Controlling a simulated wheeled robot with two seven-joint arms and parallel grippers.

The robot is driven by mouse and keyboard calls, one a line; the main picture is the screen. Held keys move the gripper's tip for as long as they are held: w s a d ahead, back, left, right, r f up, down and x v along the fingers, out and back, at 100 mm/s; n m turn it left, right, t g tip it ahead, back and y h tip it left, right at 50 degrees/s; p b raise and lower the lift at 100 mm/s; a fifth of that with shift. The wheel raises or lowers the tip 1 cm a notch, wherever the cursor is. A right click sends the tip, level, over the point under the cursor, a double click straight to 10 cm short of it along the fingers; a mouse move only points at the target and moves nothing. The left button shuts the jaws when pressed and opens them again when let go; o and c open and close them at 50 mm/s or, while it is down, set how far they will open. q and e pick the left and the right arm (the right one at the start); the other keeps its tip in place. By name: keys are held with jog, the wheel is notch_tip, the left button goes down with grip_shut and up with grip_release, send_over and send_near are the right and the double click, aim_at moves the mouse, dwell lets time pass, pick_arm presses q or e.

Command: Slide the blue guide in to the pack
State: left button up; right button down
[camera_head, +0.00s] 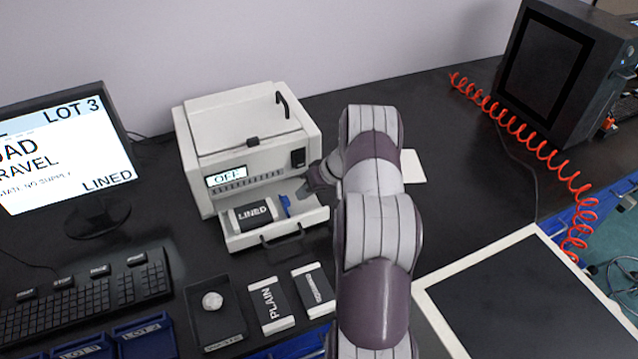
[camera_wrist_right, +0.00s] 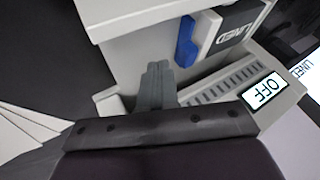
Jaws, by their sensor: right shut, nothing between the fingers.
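The blue guide (camera_head: 285,205) is a small upright piece in the open drawer (camera_head: 310,217) of the white machine. It stands just right of the black-and-white pack marked LINED (camera_head: 253,216). In the right wrist view the blue guide (camera_wrist_right: 186,42) is beside the pack's end (camera_wrist_right: 232,27); I cannot tell if they touch. My right gripper (camera_head: 309,186) is shut and empty, at the drawer's right rear, right of the guide. Its closed fingers (camera_wrist_right: 157,78) show in the wrist view, apart from the guide. My left gripper is out of view.
The white machine (camera_head: 245,125) shows OFF. In front lie a PLAIN pack (camera_head: 271,305), another pack (camera_head: 314,291) and a dark tray (camera_head: 222,328) holding a pale ball (camera_head: 212,301). A monitor (camera_head: 65,150) and keyboard (camera_head: 85,300) are at left. A red coiled hose (camera_head: 520,122) runs at right.

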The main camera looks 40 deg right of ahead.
aim_at(286, 202)
jog(key=shift+w+a, duration=0.2)
jog(key=shift+a, duration=0.7)
jog(key=shift+w+a+r+p, duration=0.1)
jog(key=shift+a+r+p, duration=0.1)
jog(key=shift+p, duration=0.1)
jog(key=shift+w+a+p, duration=0.2)
jog(key=shift+a+p, duration=0.3)
jog(key=shift+a, duration=0.15)
jog(key=shift+w+a+p, duration=0.15)
jog(key=shift+a+p, duration=0.3)
jog(key=shift+a, duration=0.15)
jog(key=shift+w+a, duration=0.1)
jog(key=shift+a, duration=0.2)
jog(key=shift+a+f, duration=0.1)
jog(key=shift+f, duration=0.1)
jog(key=shift+r, duration=0.1)
